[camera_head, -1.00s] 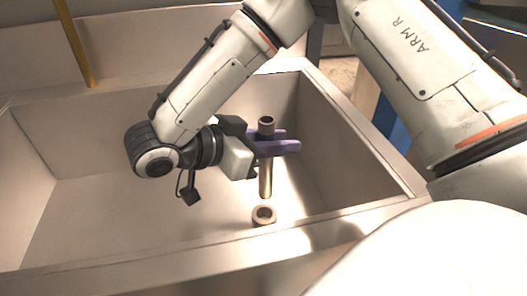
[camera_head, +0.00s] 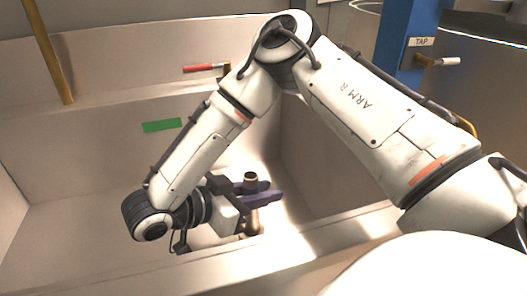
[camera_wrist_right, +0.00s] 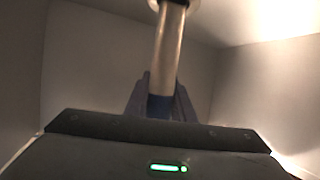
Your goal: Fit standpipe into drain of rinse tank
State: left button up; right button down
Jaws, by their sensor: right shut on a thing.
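The standpipe (camera_head: 252,221) is a metal tube with a dark, open top collar. It stands roughly upright between the purple fingers of my right gripper (camera_head: 258,191), which is shut on it inside the rinse tank (camera_head: 75,230). In the right wrist view the tube (camera_wrist_right: 168,50) runs away from the gripper (camera_wrist_right: 160,108) to a pale ring (camera_wrist_right: 173,4) at the top edge, apparently the drain. In the head view the pipe's lower end is by the tank's front rim, and the drain is mostly hidden. I cannot tell whether the pipe is seated. My left gripper is out of view.
A red-handled lever (camera_head: 200,68) and a green label (camera_head: 162,125) are on the tank's back side. A blue post (camera_head: 395,50) with a TAP sign (camera_head: 421,42) stands at the right. A yellow pipe (camera_head: 50,55) rises at the back left. The tank walls surround my gripper.

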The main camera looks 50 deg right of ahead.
jog(key=shift+f, duration=0.15)
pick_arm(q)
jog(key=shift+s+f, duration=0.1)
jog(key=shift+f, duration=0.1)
pick_arm(e)
jog(key=c, duration=1.5)
grip_release()
pick_arm(q)
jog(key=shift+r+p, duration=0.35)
jog(key=shift+p, duration=0.45)
pick_arm(e)
jog(key=v, duration=1.2)
jog(key=shift+w+r, duration=0.1)
jog(key=shift+r, duration=0.15)
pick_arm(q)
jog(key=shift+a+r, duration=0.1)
pick_arm(e)
jog(key=shift+r, duration=0.1)
